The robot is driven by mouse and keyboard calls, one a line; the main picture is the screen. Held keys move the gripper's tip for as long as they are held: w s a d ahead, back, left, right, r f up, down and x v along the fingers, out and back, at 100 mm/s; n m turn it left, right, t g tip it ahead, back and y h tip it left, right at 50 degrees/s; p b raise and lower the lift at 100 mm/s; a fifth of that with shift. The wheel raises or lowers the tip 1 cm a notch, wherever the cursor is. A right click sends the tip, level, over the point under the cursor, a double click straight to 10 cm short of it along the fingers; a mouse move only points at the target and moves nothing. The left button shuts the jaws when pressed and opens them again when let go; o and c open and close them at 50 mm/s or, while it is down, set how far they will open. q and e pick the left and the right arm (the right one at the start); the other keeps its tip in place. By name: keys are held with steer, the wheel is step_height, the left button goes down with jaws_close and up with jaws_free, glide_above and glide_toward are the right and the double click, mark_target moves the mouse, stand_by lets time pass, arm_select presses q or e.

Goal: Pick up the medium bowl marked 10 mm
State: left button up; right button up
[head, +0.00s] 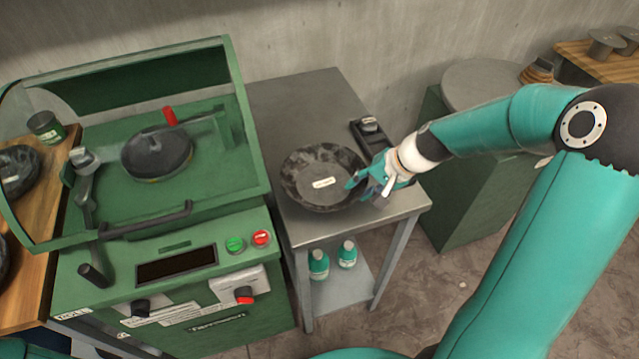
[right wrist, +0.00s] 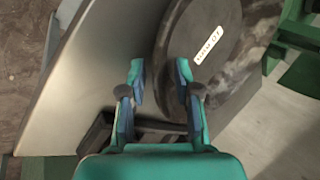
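The dark, mottled bowl (head: 315,200) sits on the grey metal side table (head: 300,100), with a small white label inside it. In the right wrist view the bowl (right wrist: 235,85) fills the upper right, and its label appears upside down and seems to read 10 mm. My right gripper (head: 362,184) is at the bowl's right rim. In the right wrist view its two fingers (right wrist: 161,78) are apart, with the bowl's near rim between or just beyond them. I cannot tell whether they touch the bowl. My left gripper is not in view.
A green machine (head: 195,290) with a raised cover stands left of the table. A small dark tray (head: 372,137) lies behind my right gripper. Two teal bottles (head: 318,264) stand on the lower shelf. A green cabinet (head: 460,200) is at right.

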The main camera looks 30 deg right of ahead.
jaws_close()
steer(key=shift+r, duration=0.1)
stand_by(0.4)
